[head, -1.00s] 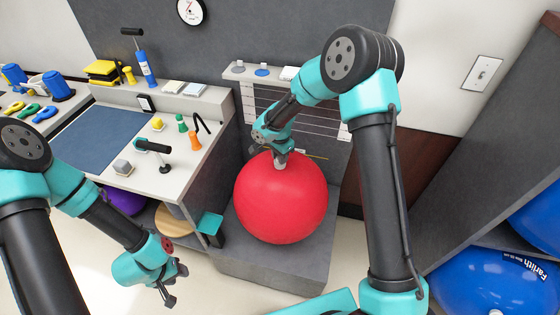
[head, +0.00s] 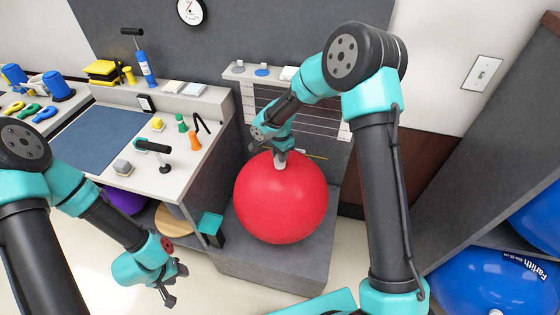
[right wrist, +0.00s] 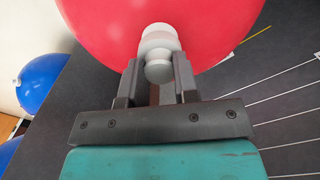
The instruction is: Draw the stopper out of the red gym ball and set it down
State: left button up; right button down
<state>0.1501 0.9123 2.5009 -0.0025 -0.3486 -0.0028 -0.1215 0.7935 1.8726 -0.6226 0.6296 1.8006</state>
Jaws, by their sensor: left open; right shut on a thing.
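The red gym ball (head: 281,203) rests on a grey block against the bench. A pale stopper (head: 280,164) is at the top of the ball. My right gripper (head: 281,155) reaches down to it from above. In the right wrist view my right gripper (right wrist: 157,75) is shut on the stopper (right wrist: 159,45), with a finger on each side. The stopper's far end meets the red ball (right wrist: 110,20); I cannot tell how deep it sits. My left gripper (head: 172,287) is open and empty, low over the floor at the left.
A blue mat (head: 100,138) lies further left. A teal box (head: 209,223) stands left of the ball. Blue balls (head: 480,275) sit on the right shelf.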

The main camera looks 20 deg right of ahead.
jog(key=shift+r, duration=0.45)
dwell(0.5)
jog(key=shift+r, duration=1.15)
jog(key=shift+r, duration=0.2)
jog(key=shift+a+r, duration=0.1)
jog(key=shift+r, duration=1.35)
jog(key=shift+f, duration=0.1)
